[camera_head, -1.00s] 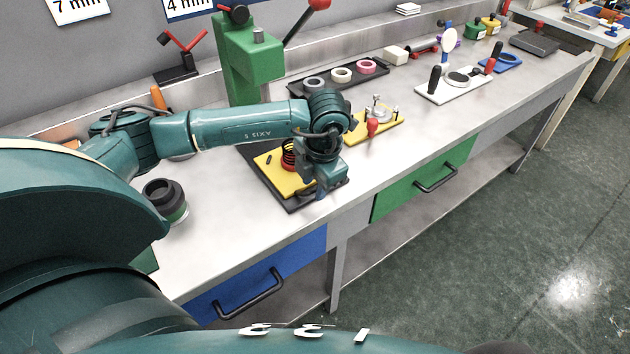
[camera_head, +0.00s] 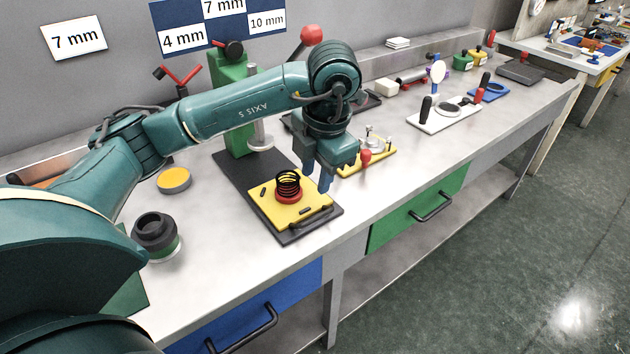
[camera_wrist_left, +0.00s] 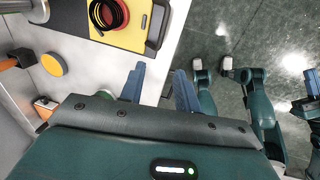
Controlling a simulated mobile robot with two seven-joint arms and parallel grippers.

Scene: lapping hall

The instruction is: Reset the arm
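My left gripper (camera_head: 324,178) hangs, fingers down, above the front part of the bench, just right of the yellow plate with a black coil spring. Its two blue fingers stand apart with nothing between them in the left wrist view (camera_wrist_left: 160,88). The black spring (camera_head: 288,183) stands upright in a red ring on the yellow plate (camera_head: 308,212), on the dark base of the green press (camera_head: 236,105). The plate also shows at the top of the left wrist view (camera_wrist_left: 125,30).
A dark cup-shaped part (camera_head: 156,236) and a yellow-topped disc (camera_head: 174,180) stand on the bench left of the press base. A yellow fixture with a red knob (camera_head: 366,157) is close right of my gripper. A white board (camera_head: 445,115) lies further right. Bench front between is clear.

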